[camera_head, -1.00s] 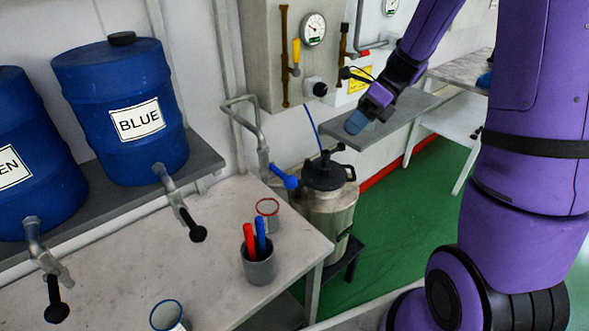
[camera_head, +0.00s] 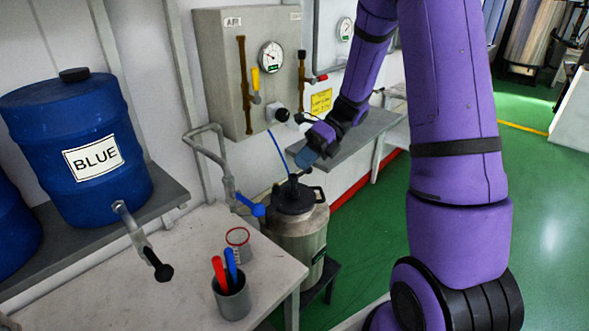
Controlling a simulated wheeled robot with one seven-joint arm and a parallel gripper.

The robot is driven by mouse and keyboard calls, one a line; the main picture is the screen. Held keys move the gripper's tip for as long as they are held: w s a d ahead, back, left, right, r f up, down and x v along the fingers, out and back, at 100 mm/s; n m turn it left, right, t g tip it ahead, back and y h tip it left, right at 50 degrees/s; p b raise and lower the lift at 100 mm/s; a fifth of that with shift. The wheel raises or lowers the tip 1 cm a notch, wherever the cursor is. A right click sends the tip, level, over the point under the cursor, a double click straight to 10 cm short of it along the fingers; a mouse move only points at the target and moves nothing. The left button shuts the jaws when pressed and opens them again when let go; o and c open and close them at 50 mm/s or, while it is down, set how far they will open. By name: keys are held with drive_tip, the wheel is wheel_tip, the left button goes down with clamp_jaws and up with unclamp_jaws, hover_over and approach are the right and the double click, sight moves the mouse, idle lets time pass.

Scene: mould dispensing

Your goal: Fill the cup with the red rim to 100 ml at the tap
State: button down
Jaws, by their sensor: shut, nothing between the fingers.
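The cup with the red rim (camera_head: 239,249) stands upright on the white table, near its far right corner. It looks clear, with red marks on its side; I cannot tell whether it holds liquid. The tap (camera_head: 228,185) is a grey bent pipe with a blue lever (camera_head: 251,205), just behind and above the cup. My gripper (camera_head: 305,158) is shut and empty, to the right of the tap, over or just behind the metal pot's lid. It is apart from the cup.
A grey holder (camera_head: 232,298) with a red and a blue stick stands in front of the cup. A metal pot (camera_head: 300,232) with a black lid stands right of the table. The blue barrel (camera_head: 78,150) is at left. A wall box with a gauge (camera_head: 271,56) is behind.

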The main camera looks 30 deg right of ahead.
approach(249, 204)
drive_tip(key=s+a+f, duration=0.3)
drive_tip(key=shift+a+f, duration=0.3)
drive_tip(key=shift+f, duration=0.05)
drive_tip(key=shift+f, duration=0.1)
